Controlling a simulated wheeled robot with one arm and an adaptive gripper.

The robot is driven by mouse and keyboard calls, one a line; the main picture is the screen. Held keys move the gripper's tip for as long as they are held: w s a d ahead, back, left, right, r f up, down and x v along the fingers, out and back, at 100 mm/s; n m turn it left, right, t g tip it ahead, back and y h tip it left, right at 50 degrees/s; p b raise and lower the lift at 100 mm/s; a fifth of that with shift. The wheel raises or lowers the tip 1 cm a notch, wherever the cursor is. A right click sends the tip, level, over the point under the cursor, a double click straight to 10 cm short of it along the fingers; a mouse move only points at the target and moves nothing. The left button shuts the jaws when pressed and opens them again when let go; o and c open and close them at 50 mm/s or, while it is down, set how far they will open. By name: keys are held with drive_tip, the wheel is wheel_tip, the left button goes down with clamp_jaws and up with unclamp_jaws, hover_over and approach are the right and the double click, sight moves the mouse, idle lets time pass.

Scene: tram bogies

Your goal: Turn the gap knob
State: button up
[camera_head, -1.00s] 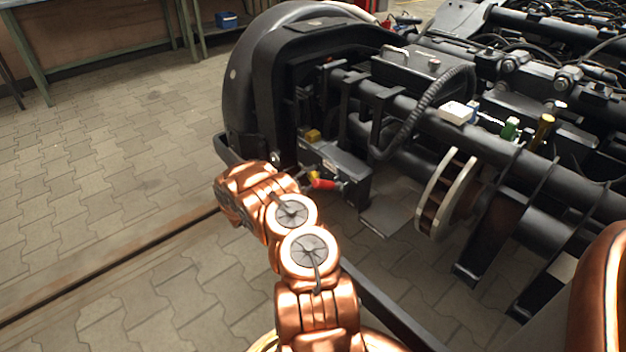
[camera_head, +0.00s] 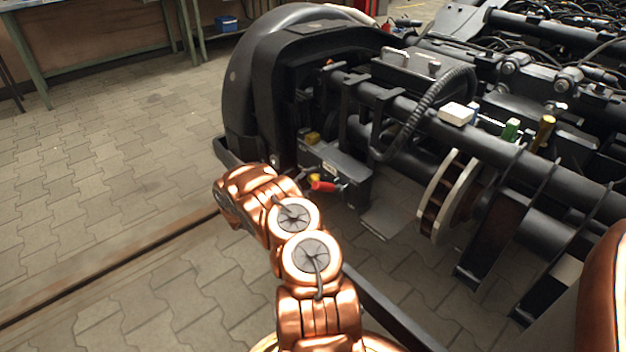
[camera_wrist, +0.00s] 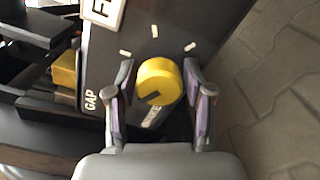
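The gap knob (camera_wrist: 158,80) is a round yellow knob with a dark pointer mark, on a dark grey panel (camera_wrist: 100,45) lettered "GAP" in the wrist view. White tick marks stand around it. My gripper (camera_wrist: 160,92) has one finger on each side of the knob. The right finger is close to or touching the knob; a small gap shows at the left finger. The fingers are apart, and I cannot tell whether they press on it. In the head view a bit of yellow at the knob (camera_head: 314,178) shows beside a red handle (camera_head: 324,186); my arm hides the gripper.
A second yellow part (camera_wrist: 65,70) sits left of the panel. The black bogie frame (camera_head: 262,90) and brake disc (camera_head: 447,195) lie around and right of the panel. Paved floor (camera_head: 110,150) is open at the left, with a rail (camera_head: 100,270) along it.

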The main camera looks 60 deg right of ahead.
drive_tip(key=shift+o, duration=1)
drive_tip(key=v, duration=1.2)
drive_tip(key=shift+a, duration=0.1)
